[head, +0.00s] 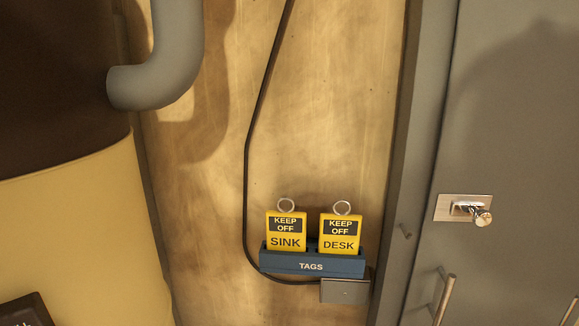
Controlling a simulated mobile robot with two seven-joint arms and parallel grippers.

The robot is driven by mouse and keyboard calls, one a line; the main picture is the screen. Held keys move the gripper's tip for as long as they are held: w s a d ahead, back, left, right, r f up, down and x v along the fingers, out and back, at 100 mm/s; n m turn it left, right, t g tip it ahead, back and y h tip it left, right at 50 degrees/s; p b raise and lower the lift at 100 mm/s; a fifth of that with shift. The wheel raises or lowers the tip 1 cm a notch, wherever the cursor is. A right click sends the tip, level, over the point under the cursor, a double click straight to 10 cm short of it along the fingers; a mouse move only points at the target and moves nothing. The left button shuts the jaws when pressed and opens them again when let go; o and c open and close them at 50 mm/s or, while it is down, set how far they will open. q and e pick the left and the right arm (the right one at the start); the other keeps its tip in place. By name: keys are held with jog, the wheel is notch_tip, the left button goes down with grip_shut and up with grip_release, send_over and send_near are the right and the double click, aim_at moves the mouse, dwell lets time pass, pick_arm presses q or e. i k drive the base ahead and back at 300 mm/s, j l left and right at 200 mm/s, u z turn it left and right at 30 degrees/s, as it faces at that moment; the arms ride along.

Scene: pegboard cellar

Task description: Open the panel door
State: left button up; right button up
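A grey panel door (520,130) fills the right side of the head view and runs out of the picture at the right. It appears shut against a grey frame (422,120) on its left. Lower down, a metal bar handle (445,300) stands near the door's left edge, cut off by the bottom of the picture. A second bar (570,312) shows only in part at the bottom right. Neither of my grippers is in view.
A wooden wall (330,100) carries a blue tag holder (310,263) with two yellow "KEEP OFF" tags, SINK (286,242) and DESK (339,244). A dark cable (247,180) runs to a small grey box (345,291). A yellow tank (80,220) and grey pipe (177,50) are left.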

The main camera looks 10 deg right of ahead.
aim_at(508, 143)
jog(key=z, duration=1.35)
